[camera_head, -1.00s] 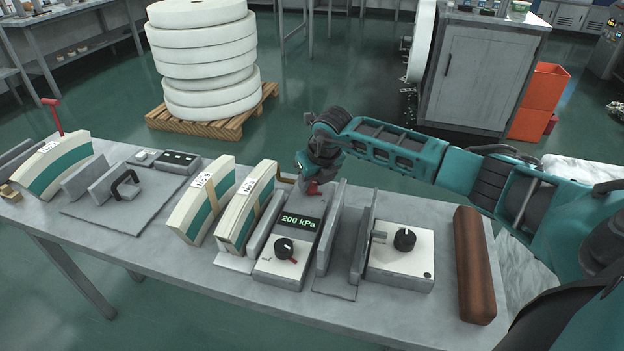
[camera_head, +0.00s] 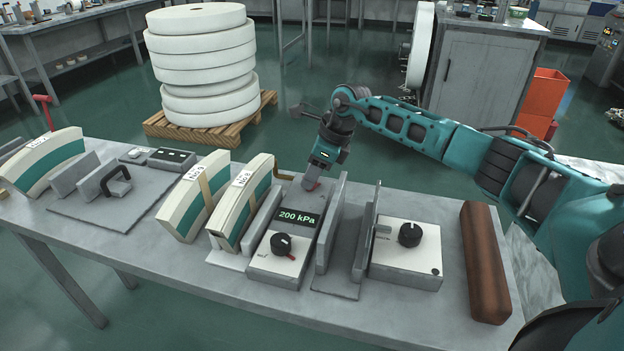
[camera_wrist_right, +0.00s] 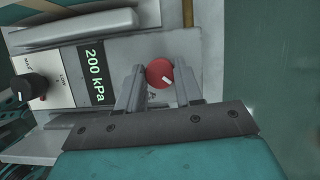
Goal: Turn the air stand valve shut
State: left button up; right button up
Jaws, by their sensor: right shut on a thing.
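The air stand (camera_head: 262,262) is a grey box on the table with a green display (camera_head: 297,219) reading 200 kPa. Its valve is a round red knob (camera_head: 312,187) at the far end of the stand. In the right wrist view the red knob (camera_wrist_right: 160,72) has a white mark pointing to the lower right. My right gripper (camera_head: 311,182) reaches down from behind at the knob. In the wrist view my right gripper (camera_wrist_right: 162,82) has its two fingers on either side of the knob, shut on it. The left gripper is not in view.
A black dial (camera_head: 281,243) sits on the near face of the stand. Upright grey plates (camera_head: 342,225) and a second box with a dial (camera_head: 404,262) stand to the right, then a brown roll (camera_head: 484,262). Banded curved stacks (camera_head: 240,208) stand close on the left.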

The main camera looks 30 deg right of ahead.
jog(key=n+y+b, duration=0.1)
jog(key=n, duration=0.2)
jog(key=shift+w+f+g+b, duration=0.1)
jog(key=shift+w+g+b, duration=0.05)
jog(key=shift+g+b, duration=0.25)
jog(key=n+g+b, duration=0.1)
jog(key=n+b, duration=0.1)
jog(key=n, duration=0.1)
jog(key=shift+w+n, duration=0.1)
jog(key=shift+n, duration=0.2)
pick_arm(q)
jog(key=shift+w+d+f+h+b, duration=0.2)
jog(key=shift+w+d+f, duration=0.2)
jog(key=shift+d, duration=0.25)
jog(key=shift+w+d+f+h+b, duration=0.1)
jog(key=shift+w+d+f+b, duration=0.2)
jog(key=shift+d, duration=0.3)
pick_arm(e)
jog(key=shift+d+n+g, duration=0.1)
jog(key=shift+n+g, duration=0.4)
jog(key=shift+n, duration=0.3)
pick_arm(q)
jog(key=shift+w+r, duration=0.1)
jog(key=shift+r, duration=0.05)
pick_arm(e)
jog(key=shift+y, duration=0.3)
jog(key=o, duration=1)
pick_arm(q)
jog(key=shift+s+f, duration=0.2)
